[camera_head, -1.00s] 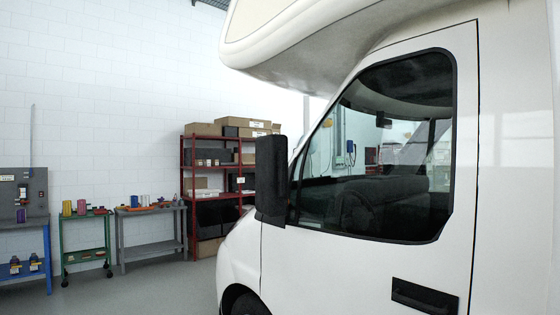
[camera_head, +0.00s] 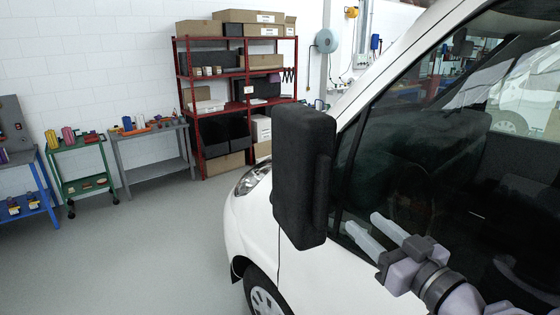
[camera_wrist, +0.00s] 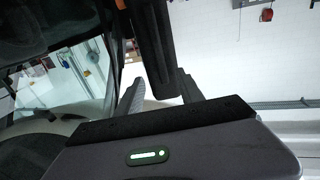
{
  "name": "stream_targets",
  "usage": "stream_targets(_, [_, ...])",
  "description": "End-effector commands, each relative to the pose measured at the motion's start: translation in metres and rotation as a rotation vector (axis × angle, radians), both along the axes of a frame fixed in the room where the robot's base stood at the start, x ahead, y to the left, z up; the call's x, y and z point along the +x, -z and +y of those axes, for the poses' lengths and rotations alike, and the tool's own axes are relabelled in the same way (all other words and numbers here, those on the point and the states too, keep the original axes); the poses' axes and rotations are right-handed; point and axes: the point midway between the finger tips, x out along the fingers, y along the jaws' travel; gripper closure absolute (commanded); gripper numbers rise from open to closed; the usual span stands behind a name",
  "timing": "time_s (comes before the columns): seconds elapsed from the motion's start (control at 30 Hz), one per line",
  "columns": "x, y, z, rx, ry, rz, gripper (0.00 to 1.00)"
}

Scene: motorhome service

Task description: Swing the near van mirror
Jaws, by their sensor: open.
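The near van mirror (camera_head: 304,175) is a black upright housing standing out from the front corner of the white van's door window. My gripper (camera_head: 362,221) is in front of the dark window glass, to the right of the mirror and at the height of its lower part. Its two pale fingers are apart, point left towards the mirror and hold nothing. In the wrist view the mirror (camera_wrist: 152,45) appears as a dark bar ahead, between the directions of the two spread fingers (camera_wrist: 160,86). I cannot tell the exact gap; no contact is visible.
The van door (camera_head: 330,285) and window (camera_head: 430,165) lie close beside my gripper. A red shelf (camera_head: 205,128) with boxes, a grey bench (camera_head: 155,167) and a green cart (camera_head: 85,185) stand along the back wall. The floor (camera_head: 160,255) left of the van is clear.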

Motion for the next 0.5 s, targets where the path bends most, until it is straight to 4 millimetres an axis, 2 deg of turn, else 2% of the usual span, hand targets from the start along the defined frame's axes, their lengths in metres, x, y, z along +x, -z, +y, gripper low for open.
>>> stream_targets(0.3, [0.089,-0.001,0.036,-0.001,-0.004,0.002,0.55])
stream_targets(0.5, [0.126,-0.002,0.049,-0.001,0.001,0.001,0.55])
